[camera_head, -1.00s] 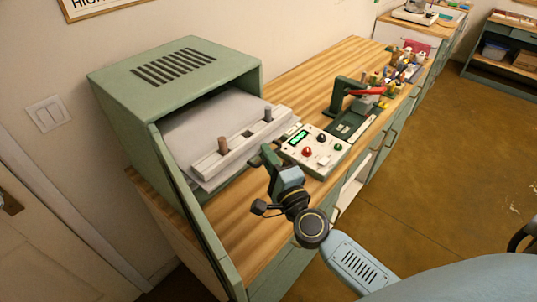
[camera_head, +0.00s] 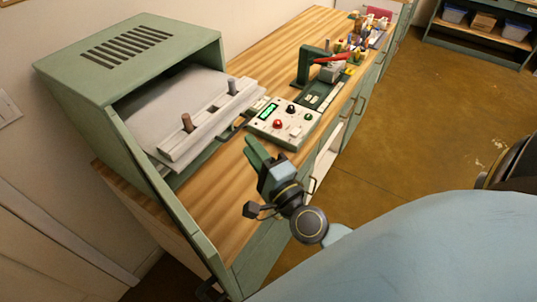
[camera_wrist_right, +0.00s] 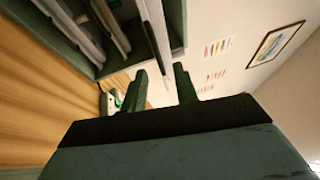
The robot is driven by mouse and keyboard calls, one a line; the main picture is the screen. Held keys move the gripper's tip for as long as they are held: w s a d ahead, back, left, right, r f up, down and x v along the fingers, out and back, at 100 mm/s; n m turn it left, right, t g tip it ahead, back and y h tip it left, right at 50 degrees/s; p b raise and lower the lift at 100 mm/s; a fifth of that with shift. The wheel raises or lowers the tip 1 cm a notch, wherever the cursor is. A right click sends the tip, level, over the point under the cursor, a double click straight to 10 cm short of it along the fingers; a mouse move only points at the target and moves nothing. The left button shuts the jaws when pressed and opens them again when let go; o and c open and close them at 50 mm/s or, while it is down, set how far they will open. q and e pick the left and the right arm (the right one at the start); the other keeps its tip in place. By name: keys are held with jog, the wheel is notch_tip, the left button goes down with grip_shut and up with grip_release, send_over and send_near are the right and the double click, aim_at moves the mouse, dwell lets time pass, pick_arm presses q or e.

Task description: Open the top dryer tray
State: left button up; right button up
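The green dryer (camera_head: 75,68) stands at the left with its front door (camera_head: 178,212) swung open. The top tray (camera_head: 165,100) is pale, and its white front bar (camera_head: 212,122) carries a brown peg and a grey peg. The bar lies at the dryer's mouth; how far the tray is drawn out I cannot tell. My right gripper (camera_head: 257,150) is apart from the bar, over the counter below the control box. In the wrist view its two fingers (camera_wrist_right: 160,88) stand apart with nothing held between them. Pale tray edges (camera_wrist_right: 68,22) show at upper left there. My left gripper is not seen.
A white control box (camera_head: 284,122) with knobs and a green display sits right of the tray. A dark green press (camera_head: 307,68) with a red handle stands behind it. Several small bottles crowd the far counter. The wooden counter (camera_head: 215,195) before the dryer is bare.

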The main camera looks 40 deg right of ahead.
jog(key=s+f+b, duration=0.1)
jog(key=s, duration=0.5)
jog(key=shift+s+b, duration=0.2)
jog(key=shift+b, duration=0.15)
